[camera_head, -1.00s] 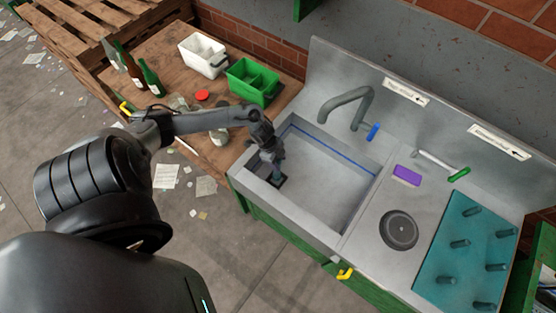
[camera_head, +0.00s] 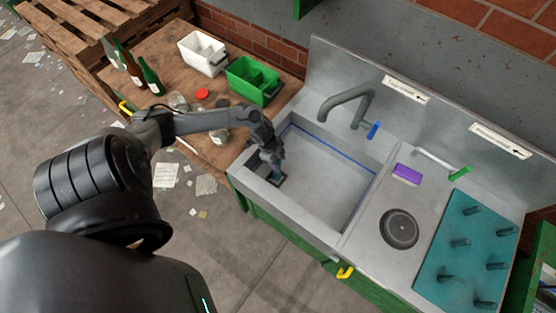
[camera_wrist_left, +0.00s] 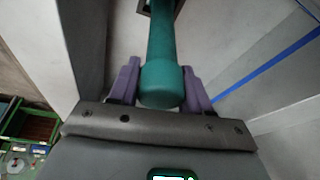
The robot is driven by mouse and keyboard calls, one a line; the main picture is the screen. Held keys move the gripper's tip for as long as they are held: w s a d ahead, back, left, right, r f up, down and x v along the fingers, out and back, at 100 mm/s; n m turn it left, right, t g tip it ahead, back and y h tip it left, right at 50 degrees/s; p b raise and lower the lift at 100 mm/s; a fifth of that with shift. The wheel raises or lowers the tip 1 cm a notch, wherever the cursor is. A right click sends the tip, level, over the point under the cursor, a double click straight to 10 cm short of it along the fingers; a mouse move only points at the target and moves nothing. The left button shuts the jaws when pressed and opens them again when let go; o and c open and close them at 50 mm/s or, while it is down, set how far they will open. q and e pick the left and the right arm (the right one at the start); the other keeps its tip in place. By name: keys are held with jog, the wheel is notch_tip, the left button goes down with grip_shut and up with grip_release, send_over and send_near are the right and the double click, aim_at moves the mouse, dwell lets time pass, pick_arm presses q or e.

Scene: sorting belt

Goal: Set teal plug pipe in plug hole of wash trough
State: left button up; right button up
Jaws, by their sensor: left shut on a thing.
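The teal plug pipe (camera_wrist_left: 160,60) is held upper end toward the wrist camera, between the purple fingers of my left gripper (camera_wrist_left: 160,88), which is shut on it. In the head view my left gripper (camera_head: 277,170) is down inside the wash trough (camera_head: 325,180), at its near left corner. The dark square plug hole (camera_head: 279,181) lies right below the gripper. In the wrist view the pipe's far end reaches the dark plug hole (camera_wrist_left: 176,12); I cannot tell whether it is inside. My right gripper is not in view.
A grey tap (camera_head: 345,102) with a blue lever stands behind the trough. To the right are a purple block (camera_head: 406,174), a round black disc (camera_head: 399,229) and a teal peg board (camera_head: 447,267). Bottles, a white bin (camera_head: 203,54) and a green bin (camera_head: 252,81) stand on the left table.

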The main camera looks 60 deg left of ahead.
pick_arm(q)
jog(key=shift+f, duration=0.2)
dwell(0.3)
jog(key=shift+f+b, duration=0.4)
jog(key=shift+b, duration=0.05)
jog(key=o, duration=1.1)
jog(key=shift+r, duration=0.1)
jog(key=shift+p+v, duration=0.75)
jog(key=shift+v, duration=4.55)
